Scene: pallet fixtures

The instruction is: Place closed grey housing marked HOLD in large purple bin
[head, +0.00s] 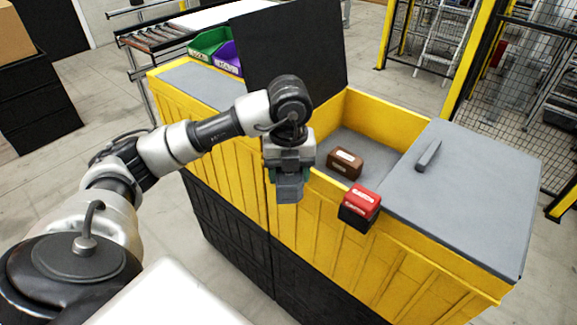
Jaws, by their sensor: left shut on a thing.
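My left gripper (289,170) points down in front of the yellow chest's front wall, left of its open compartment. It is shut on a blue-grey block, the grey housing (289,188), which hangs below the fingers. No HOLD marking can be read on it, and the gripper hides its upper part. The purple bin (229,59) stands at the back left, beyond the grey top of the chest, with a white label on its front. It is partly hidden by the raised black lid. My right gripper is not in view.
The yellow chest (425,259) has an open compartment with a brown labelled box (345,163) inside. A red-and-black labelled box (361,204) is at its front edge. A raised black lid (290,50) stands behind my gripper. A green bin (208,42) adjoins the purple one.

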